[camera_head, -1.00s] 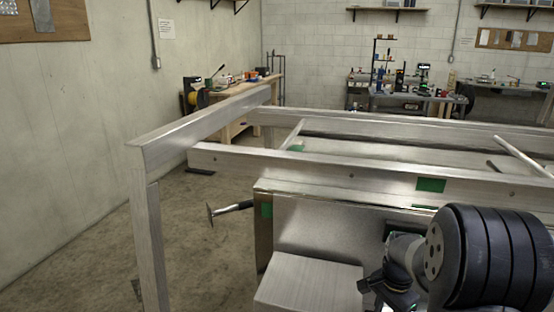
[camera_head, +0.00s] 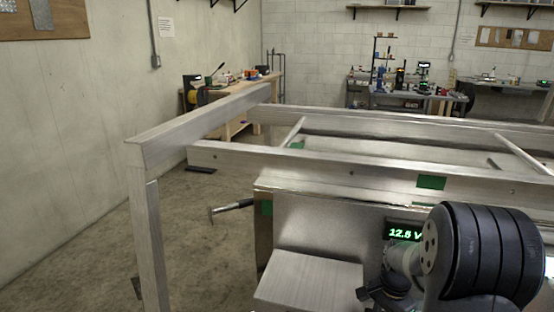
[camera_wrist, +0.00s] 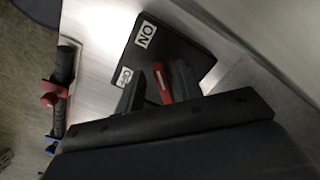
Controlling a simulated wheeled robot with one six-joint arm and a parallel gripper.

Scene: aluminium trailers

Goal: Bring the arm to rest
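My arm (camera_head: 485,255) is at the lower right of the head view, in front of the metal box. My gripper (camera_wrist: 158,88) shows in the wrist view with two dark fingers apart. A red switch lever (camera_wrist: 162,80) stands between the fingers, and the gripper looks open around it. I cannot tell whether a finger touches the lever. The lever is on a black plate (camera_wrist: 165,48) with ON and OFF labels. In the head view the lever and fingertips are not clearly visible. A lit display (camera_head: 405,232) reads 12.5 V above my wrist.
The aluminium trailer frame (camera_head: 330,165) crosses in front of me, with a post (camera_head: 148,245) at the left. A metal step (camera_head: 310,280) juts out left of my gripper. A hammer (camera_head: 232,207) sticks out from the box's left side. Open floor (camera_head: 205,270) lies between post and box.

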